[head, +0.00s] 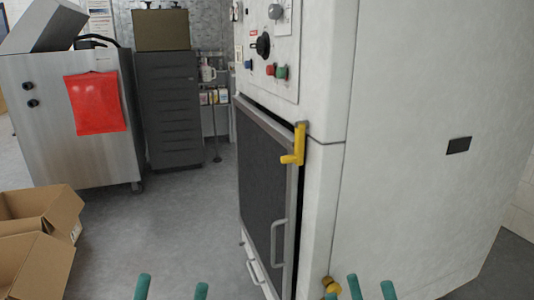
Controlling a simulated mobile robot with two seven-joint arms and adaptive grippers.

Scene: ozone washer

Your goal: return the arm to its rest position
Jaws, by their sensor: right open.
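My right gripper (370,288) shows only as two green fingertips at the bottom edge, spread apart with nothing between them. My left gripper (172,289) shows as two green fingertips at the bottom edge, further left, also apart and empty. The rest of both arms is out of view. The ozone washer (420,110) is a large white cabinet at centre right. Its dark-panelled door (264,185) has a dark gap along the top and right edges, so it looks slightly ajar. A yellow latch handle (298,146) sits at the door's upper right.
A yellow fitting (330,285) on the washer is close to my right fingertips in the picture. Open cardboard boxes (38,225) lie at lower left. A steel cabinet (75,130) with a red pouch (96,103) and a dark drawer unit (168,108) stand behind. Grey floor (160,220) between is clear.

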